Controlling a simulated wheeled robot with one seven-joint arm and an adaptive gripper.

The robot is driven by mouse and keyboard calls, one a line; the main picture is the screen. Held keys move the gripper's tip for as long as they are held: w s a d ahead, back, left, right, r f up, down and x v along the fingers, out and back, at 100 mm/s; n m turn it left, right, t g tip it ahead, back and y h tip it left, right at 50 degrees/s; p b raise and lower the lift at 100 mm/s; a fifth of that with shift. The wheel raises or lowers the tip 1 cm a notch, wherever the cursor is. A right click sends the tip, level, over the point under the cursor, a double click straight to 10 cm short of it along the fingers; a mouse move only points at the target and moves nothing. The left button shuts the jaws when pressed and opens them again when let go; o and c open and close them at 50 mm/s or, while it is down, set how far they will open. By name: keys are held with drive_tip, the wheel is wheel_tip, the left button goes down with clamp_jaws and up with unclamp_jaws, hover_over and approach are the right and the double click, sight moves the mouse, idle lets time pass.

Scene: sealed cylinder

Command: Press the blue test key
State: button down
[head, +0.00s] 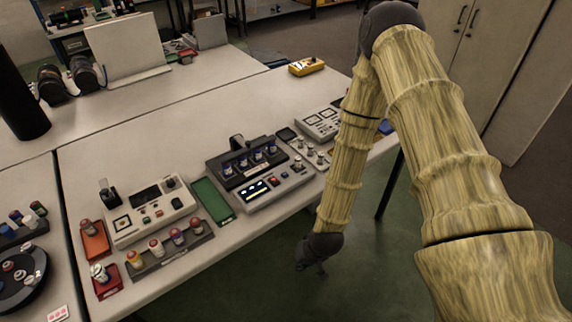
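A dark grey test device (262,172) stands near the front edge of the table. It has a row of blue-labelled vials in a rack on top and a front panel with a lit display (256,189). A small red button (274,181) shows on that panel. Other keys there are too small for me to pick out the blue test key with certainty. My gripper (312,268) hangs low beyond the table's front edge, to the right of and below the device, touching nothing visible. Its fingers are small and dark, and their opening is unclear.
A green tray (212,200) lies left of the device. Further left are a white instrument (150,212) and a rack of capped vials (172,250). A yellow meter (307,66) lies at the back; the table's middle is clear.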

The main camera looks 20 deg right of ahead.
drive_tip(key=w+r+t+p, duration=0.1)
drive_tip(key=w+r, duration=0.4)
drive_tip(key=w, duration=0.1)
drive_tip(key=w+r+t+p, duration=0.1)
drive_tip(key=w+r, duration=0.3)
drive_tip(key=w, duration=0.2)
drive_tip(key=w+d+r+m+t+y+p, duration=0.1)
drive_tip(key=w+r, duration=0.4)
drive_tip(key=w, duration=0.1)
drive_tip(key=shift+w+d+r+p, duration=0.1)
drive_tip(key=shift+w+r+p, duration=0.2)
drive_tip(key=shift+w+r, duration=0.05)
wheel_tip(320, 180, up, 10)
drive_tip(key=t, duration=0.2)
hover_over(287, 173)
drive_tip(key=shift+w+f+m+y+p, duration=0.2)
drive_tip(key=shift+m+y+p, duration=0.1)
drive_tip(key=shift+m+y, duration=0.1)
drive_tip(key=shift+s, duration=0.1)
drive_tip(key=shift+f+b, duration=2.65)
drive_tip(key=shift+f, duration=1.8)
drive_tip(key=shift+f+b, duration=0.4)
